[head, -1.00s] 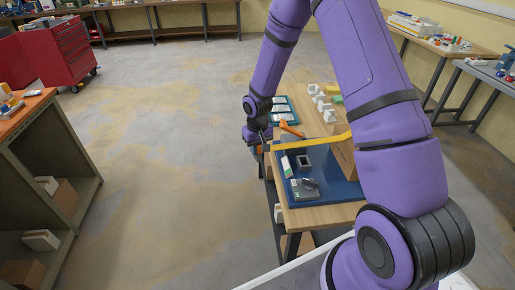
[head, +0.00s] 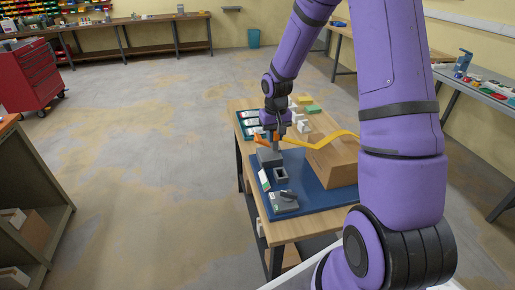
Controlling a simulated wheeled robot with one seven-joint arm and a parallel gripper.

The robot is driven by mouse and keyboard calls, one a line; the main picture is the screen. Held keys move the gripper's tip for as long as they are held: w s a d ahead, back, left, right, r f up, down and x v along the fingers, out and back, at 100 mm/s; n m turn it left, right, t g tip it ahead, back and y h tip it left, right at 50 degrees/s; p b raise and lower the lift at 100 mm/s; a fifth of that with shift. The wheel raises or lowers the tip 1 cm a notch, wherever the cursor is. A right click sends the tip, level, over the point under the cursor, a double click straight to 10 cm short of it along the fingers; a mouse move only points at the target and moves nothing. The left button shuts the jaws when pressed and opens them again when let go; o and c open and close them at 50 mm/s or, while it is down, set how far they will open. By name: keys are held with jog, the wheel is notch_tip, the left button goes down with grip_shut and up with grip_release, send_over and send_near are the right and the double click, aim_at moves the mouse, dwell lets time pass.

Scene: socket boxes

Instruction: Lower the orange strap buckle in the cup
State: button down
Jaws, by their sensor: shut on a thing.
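My gripper (head: 275,147) is at the far left part of the blue mat, pointing down and shut on the buckle end of the orange-yellow strap. The strap (head: 331,142) runs from my gripper to the cardboard box (head: 335,165) on the right. The buckle itself is too small and covered to make out. A grey block (head: 267,158) stands right below my gripper; I cannot tell whether the buckle touches it. A small dark square open-topped holder (head: 281,175) stands nearer on the mat. Which of these two is the cup is unclear.
The blue mat (head: 318,200) lies on a wooden table (head: 290,228). A grey device (head: 284,201) and a white-green card (head: 264,180) sit at its near left. An orange item (head: 259,141) lies left of my gripper. White and green blocks stand behind.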

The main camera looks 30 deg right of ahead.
notch_tip(320, 180, up, 2)
jog(key=s+d+r, duration=0.1)
jog(key=s+d, duration=0.1)
jog(key=d, duration=0.1)
jog(key=shift+m, duration=0.3)
jog(key=shift+w+a+f, duration=0.1)
jog(key=shift+a+f, duration=0.05)
jog(key=shift+f, duration=3.2)
jog(key=shift+a+f, duration=0.15)
jog(key=shift+f, duration=3.15)
jog(key=shift+f, duration=0.15)
jog(key=shift+f, duration=0.9)
jog(key=shift+f, duration=0.9)
jog(key=c, duration=0.9)
grip_release()
notch_tip(320, 180, up, 11)
jog(key=shift+f, duration=0.1)
